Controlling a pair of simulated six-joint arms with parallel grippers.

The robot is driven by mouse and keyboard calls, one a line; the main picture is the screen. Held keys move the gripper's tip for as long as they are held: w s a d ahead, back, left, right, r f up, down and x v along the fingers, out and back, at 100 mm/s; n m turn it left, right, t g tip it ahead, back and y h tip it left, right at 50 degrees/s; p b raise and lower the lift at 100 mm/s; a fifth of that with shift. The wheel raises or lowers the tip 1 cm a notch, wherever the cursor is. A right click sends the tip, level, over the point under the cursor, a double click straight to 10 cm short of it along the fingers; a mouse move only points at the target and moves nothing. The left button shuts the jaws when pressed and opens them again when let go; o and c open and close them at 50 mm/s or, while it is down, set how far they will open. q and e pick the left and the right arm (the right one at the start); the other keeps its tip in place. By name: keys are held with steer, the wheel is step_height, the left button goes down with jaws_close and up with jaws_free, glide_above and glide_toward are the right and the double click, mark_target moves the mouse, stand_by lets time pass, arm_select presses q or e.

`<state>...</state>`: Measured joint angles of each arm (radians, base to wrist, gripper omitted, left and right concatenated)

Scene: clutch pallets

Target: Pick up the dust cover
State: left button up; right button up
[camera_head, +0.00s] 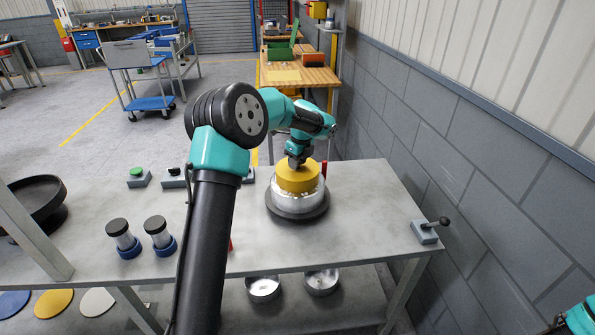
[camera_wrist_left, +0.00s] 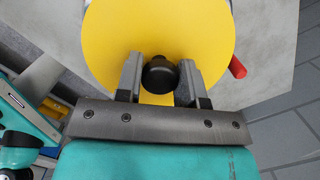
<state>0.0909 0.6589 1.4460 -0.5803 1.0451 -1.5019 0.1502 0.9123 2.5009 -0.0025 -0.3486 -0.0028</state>
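The dust cover appears to be the round yellow cap (camera_head: 297,181), seated on a silver cylinder (camera_head: 297,197) on a dark round base (camera_head: 298,212) at the table's right part. In the left wrist view its flat yellow top (camera_wrist_left: 205,25) fills the upper middle, with a black knob (camera_wrist_left: 160,75) at its centre. My left gripper (camera_head: 297,161) is right above the cap. Its fingers (camera_wrist_left: 161,72) stand on both sides of the knob, very close to it. I cannot tell whether they press on it. My right gripper is not in view; only part of my right arm shows at lower right.
Two black-topped cylinders (camera_head: 125,238) stand at the table's left front, beside a black round tray (camera_head: 33,202). A green button box (camera_head: 138,178) is behind them. A red post (camera_head: 324,169) rises close behind the cap. A lever box (camera_head: 426,232) sits at the right edge.

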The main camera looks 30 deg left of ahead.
arm_select(q)
steer(key=c, duration=0.5)
steer(key=shift+o, duration=0.2)
step_height(320, 180, up, 10)
stand_by(0.4)
